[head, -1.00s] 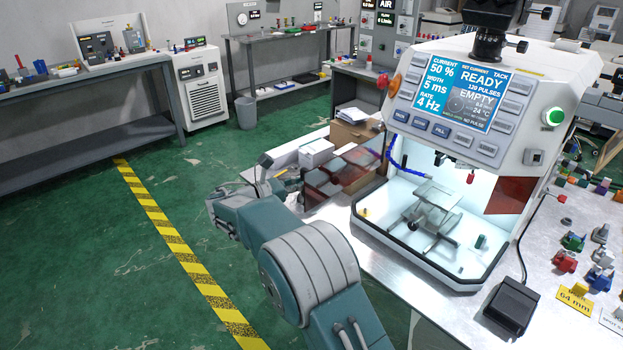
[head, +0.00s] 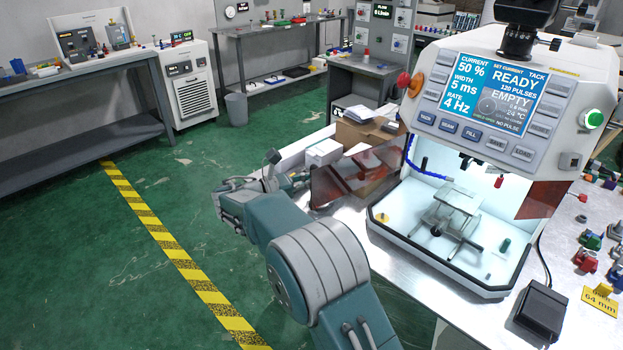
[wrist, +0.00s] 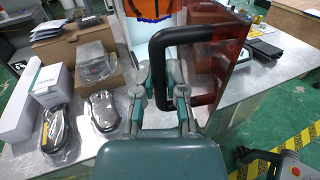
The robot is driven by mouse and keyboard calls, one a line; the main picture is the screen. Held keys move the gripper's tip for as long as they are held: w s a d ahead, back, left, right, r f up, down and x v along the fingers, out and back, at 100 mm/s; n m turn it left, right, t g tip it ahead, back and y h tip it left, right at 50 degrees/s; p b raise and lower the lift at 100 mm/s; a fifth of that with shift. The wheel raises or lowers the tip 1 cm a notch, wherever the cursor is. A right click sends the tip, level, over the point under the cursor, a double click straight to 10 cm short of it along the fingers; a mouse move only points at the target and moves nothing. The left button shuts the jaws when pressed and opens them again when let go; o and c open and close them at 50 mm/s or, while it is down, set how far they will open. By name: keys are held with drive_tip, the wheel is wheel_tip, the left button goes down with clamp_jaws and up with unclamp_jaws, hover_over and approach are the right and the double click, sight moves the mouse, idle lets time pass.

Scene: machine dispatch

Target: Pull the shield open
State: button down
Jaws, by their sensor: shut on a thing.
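The shield is a translucent red-brown panel (head: 342,181) standing out from the left side of the white machine's lit, open work chamber (head: 440,215). In the wrist view the shield (wrist: 222,62) is upright at right, with a black U-shaped handle (wrist: 196,34) on its face. My gripper (wrist: 160,98) has its fingers closed around the handle's near side bar. In the head view my gripper (head: 296,182) is at the shield's outer left edge, partly hidden by my arm.
Cardboard boxes (head: 365,133) and a white box (head: 323,152) stand on the bench behind the shield. Bagged items (wrist: 105,110) lie left of my gripper. A foot pedal (head: 541,312) is at front right. The green floor left of the bench is clear.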

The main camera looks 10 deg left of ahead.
drive_tip(key=c, duration=0.7)
unclamp_jaws()
drive_tip(key=v, duration=1.2)
drive_tip(key=shift+a+f, duration=0.1)
